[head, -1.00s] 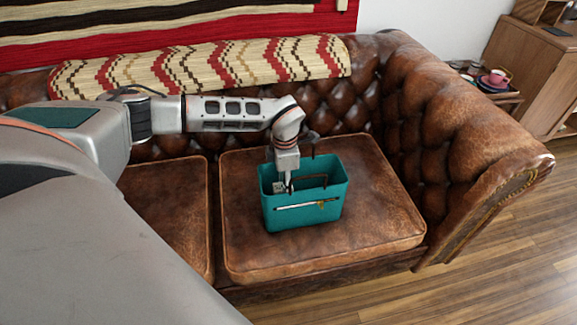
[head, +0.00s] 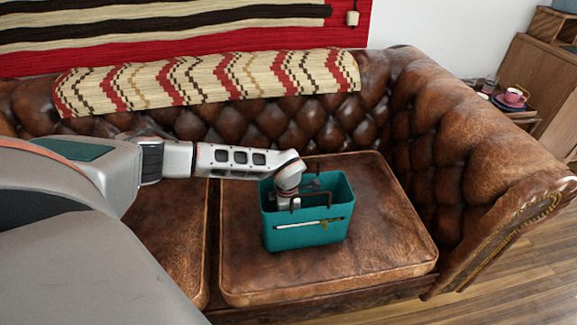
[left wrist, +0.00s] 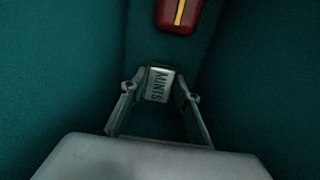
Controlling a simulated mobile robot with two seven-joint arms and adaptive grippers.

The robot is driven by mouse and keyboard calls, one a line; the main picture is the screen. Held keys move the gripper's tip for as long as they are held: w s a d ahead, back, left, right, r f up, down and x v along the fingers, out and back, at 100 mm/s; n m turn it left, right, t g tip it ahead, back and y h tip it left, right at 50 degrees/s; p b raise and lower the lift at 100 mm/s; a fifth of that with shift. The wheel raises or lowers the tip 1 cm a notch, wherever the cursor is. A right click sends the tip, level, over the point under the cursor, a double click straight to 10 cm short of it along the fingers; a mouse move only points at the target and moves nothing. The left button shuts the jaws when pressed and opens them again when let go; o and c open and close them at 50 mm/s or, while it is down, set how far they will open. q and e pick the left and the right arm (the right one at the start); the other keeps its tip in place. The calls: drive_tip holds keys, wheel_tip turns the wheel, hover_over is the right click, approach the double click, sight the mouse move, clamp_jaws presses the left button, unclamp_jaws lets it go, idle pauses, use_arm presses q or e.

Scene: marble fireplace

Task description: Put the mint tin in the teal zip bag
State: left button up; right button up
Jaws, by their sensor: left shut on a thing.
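The teal zip bag (head: 300,240) stands upright and open-topped on the sofa's right seat cushion. A zip with a pale line crosses its front, and thin dark handles stand at its opening. My left arm reaches down into the bag, and its fingers are hidden behind the bag's wall in the head view. In the left wrist view, my left gripper (left wrist: 158,90) is shut on the mint tin (left wrist: 159,84), a small pale tin marked MINTS. Teal walls surround it. I cannot tell whether the tin touches the bag's floor. My right gripper is out of view.
A red item with a yellow stripe (left wrist: 179,14) lies inside the bag beyond the tin. The brown leather sofa (head: 350,260) has a patterned throw (head: 210,80) over its back. Cups (head: 513,97) stand on a side table at right. The cushion around the bag is clear.

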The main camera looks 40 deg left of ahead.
use_arm(q)
drive_tip(key=shift+f, duration=0.1)
drive_tip(key=o, duration=1.1)
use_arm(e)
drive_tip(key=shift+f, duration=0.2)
use_arm(q)
drive_tip(key=r, duration=0.1)
drive_tip(key=r+p, duration=0.1)
drive_tip(key=r, duration=0.3)
drive_tip(key=shift+w+r+p, duration=0.15)
drive_tip(key=shift+w+p, duration=0.1)
drive_tip(key=shift+p, duration=0.05)
drive_tip(key=r, duration=0.2)
drive_tip(key=r+p, duration=0.1)
drive_tip(key=r, duration=0.1)
drive_tip(key=r+p, duration=0.1)
drive_tip(key=r, duration=0.2)
drive_tip(key=shift+s, duration=0.25)
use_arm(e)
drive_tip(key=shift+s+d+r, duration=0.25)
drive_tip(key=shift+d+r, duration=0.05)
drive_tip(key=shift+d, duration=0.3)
